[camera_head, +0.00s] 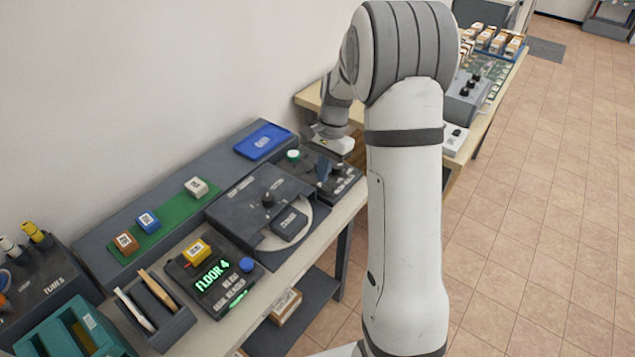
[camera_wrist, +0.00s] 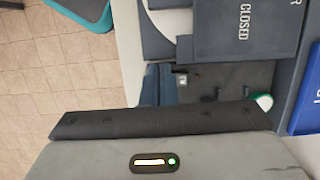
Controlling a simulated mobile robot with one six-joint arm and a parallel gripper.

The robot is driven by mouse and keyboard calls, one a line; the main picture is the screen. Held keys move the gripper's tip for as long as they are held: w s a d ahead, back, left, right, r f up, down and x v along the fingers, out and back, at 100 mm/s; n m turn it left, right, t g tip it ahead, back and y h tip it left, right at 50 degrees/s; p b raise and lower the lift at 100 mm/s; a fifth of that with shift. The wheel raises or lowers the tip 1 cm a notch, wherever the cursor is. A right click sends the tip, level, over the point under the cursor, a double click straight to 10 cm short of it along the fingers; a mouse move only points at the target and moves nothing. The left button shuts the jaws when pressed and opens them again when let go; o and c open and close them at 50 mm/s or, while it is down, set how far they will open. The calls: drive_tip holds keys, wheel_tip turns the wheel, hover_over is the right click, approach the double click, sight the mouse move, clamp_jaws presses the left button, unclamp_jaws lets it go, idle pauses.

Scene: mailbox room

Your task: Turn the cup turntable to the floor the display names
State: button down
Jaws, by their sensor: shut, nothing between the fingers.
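The display (camera_head: 213,278) glows green and reads "FLOOR 4" on a dark box at the front left of the bench. The dark grey turntable unit (camera_head: 240,203) stands right of it, with a black knob on top and a pale curved disc edge showing on its right. In the wrist view a dark panel (camera_wrist: 222,25) of the unit reads "CLOSED", beside the pale curved edge. Any cups are hidden.
A blue tray (camera_head: 262,141) lies on the back ledge. A green strip (camera_head: 165,220) carries several labelled blocks. A yellow block (camera_head: 196,251) and a blue button (camera_head: 247,265) sit by the display. A green-rimmed round white piece (camera_head: 293,155) is near my gripper. Tiled floor lies open at right.

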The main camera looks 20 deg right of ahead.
sight(309, 219)
drive_tip(key=x, duration=0.8)
drive_tip(key=shift+s+d+f+p, duration=0.1)
drive_tip(key=shift+s+f+p, duration=0.1)
drive_tip(key=shift+f+p, duration=0.15)
drive_tip(key=s+a, duration=0.2)
drive_tip(key=shift+a+r+p, duration=0.1)
drive_tip(key=shift+a+p, duration=0.25)
drive_tip(key=shift+p, duration=0.05)
drive_tip(key=shift+s+a, duration=0.15)
drive_tip(key=shift+a, duration=0.1)
